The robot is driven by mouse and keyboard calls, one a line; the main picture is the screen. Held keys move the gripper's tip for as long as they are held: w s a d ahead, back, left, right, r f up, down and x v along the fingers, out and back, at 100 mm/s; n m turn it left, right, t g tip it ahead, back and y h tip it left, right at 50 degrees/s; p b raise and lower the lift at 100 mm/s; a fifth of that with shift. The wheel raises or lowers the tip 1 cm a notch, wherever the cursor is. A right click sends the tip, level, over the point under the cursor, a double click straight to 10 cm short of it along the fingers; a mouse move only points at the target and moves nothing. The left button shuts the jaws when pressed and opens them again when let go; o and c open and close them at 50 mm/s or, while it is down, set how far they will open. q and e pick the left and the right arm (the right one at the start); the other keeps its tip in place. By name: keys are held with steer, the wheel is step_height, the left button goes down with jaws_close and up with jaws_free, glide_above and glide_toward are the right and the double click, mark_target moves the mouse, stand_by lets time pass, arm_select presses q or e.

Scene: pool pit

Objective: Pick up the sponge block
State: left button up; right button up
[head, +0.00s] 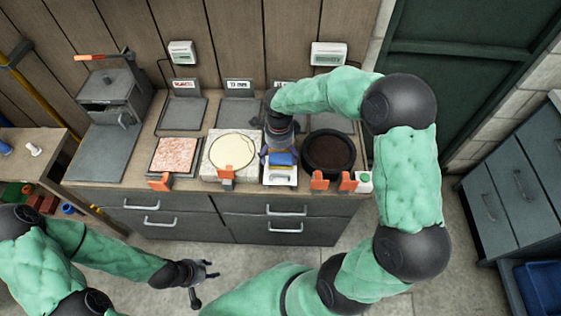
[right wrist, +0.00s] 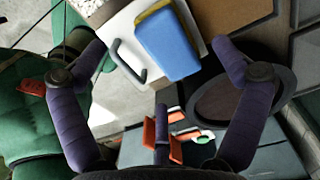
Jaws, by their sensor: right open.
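The sponge block (head: 283,158) is blue on top with a yellow layer. It sits on a white tray (head: 281,180) on the counter and shows large in the right wrist view (right wrist: 170,45). My right gripper (head: 279,153) points down over the block and partly hides it in the head view. In the right wrist view its purple fingers (right wrist: 157,50) are spread wide, with the block between and beyond them. I cannot tell whether they touch it. My left gripper (head: 205,279) is open and empty, low in front of the cabinet.
Left of the white tray are a board with a cream disc (head: 233,151) and a pink speckled slab (head: 175,155). A dark round pan (head: 328,152) stands close on the right. Orange clips line the counter's front edge. A grey box (head: 110,90) stands far left.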

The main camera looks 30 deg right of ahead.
mark_target(280, 160)
steer(key=f+b, duration=0.2)
steer(key=f, duration=0.3)
steer(key=shift+d, duration=0.2)
steer(key=c, duration=1.2)
